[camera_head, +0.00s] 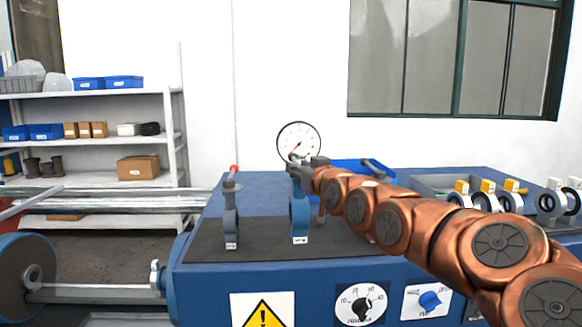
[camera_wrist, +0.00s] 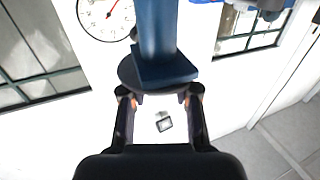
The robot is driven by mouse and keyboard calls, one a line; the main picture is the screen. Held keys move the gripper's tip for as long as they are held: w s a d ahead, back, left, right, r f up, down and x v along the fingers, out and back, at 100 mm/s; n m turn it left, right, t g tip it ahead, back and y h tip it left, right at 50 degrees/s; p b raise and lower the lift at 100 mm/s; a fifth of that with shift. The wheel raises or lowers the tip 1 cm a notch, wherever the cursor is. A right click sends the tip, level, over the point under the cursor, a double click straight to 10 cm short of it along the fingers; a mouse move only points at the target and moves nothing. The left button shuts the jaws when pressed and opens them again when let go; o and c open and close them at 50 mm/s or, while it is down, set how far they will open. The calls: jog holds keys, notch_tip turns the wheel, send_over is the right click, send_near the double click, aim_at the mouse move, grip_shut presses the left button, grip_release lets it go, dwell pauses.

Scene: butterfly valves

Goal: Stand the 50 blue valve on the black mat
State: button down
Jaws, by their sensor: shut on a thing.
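The blue valve (camera_head: 299,217) is upright over the black mat (camera_head: 270,250), with a small white label at its lower end that is too small to read. I cannot tell whether its foot touches the mat. My gripper (camera_head: 299,166) is shut on its top, coming in from the right. In the wrist view, my gripper's fingers (camera_wrist: 160,100) close on the dark round top piece, with the valve's blue neck (camera_wrist: 158,35) beyond it. The contact with the fingers is partly hidden.
A grey-blue valve with a red tip (camera_head: 231,218) stands on the mat to the left. A blue bin (camera_head: 365,168) is behind my arm. Ring valves with yellow handles (camera_head: 484,200) are at the right by a grey tray (camera_head: 430,184). A round gauge (camera_head: 299,140) stands behind.

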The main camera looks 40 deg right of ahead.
aim_at(302, 208)
jog(key=shift+d+r, duration=0.1)
jog(key=shift+d, duration=0.2)
jog(key=shift+f+p, duration=0.6)
jog(key=shift+f, duration=1.3)
jog(key=c, duration=0.8)
grip_release()
jog(key=shift+c, duration=0.2)
